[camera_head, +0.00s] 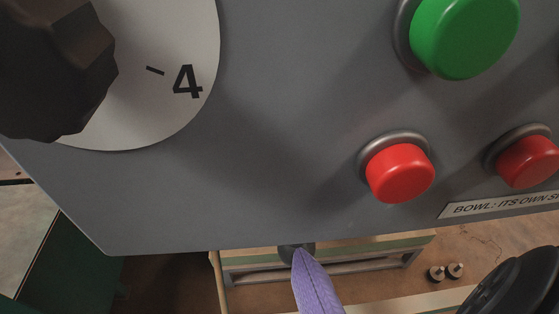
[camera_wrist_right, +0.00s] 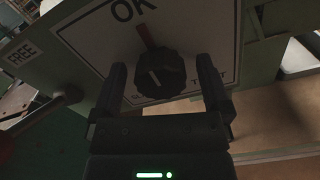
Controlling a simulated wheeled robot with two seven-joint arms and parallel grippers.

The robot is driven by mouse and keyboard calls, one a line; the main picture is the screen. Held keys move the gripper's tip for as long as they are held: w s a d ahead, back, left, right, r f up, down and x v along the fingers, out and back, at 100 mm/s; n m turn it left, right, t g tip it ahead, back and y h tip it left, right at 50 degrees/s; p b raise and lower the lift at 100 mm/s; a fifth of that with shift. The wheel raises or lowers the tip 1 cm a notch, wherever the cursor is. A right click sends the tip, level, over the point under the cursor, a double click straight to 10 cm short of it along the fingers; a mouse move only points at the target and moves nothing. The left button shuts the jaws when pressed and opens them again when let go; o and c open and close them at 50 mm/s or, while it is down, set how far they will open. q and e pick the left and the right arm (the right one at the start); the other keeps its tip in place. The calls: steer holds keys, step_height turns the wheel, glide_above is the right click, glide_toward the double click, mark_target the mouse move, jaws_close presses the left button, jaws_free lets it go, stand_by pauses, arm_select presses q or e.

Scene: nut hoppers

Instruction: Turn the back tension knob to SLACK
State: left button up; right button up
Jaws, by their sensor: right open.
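In the right wrist view a black ridged knob (camera_wrist_right: 159,75) sits on a white dial plate (camera_wrist_right: 95,38). The plate reads "OK" above the knob; dim, partly hidden lettering lies at the lower left and lower right. A reddish-brown bar (camera_wrist_right: 146,37) runs from the knob up toward "OK", and a short pale mark shows on the knob's face. My right gripper (camera_wrist_right: 163,70) is open, with one finger on each side of the knob in the picture; I cannot tell whether they touch it. My left gripper is not in view.
The head view is filled by a grey panel (camera_head: 270,130) with a dark knob (camera_head: 50,70) on a dial marked 4, a green button (camera_head: 465,35) and red buttons (camera_head: 400,173). A purple object (camera_head: 315,285) stands below.

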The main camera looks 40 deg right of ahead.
steer(key=shift+c, duration=1.8)
steer(key=c, duration=0.9)
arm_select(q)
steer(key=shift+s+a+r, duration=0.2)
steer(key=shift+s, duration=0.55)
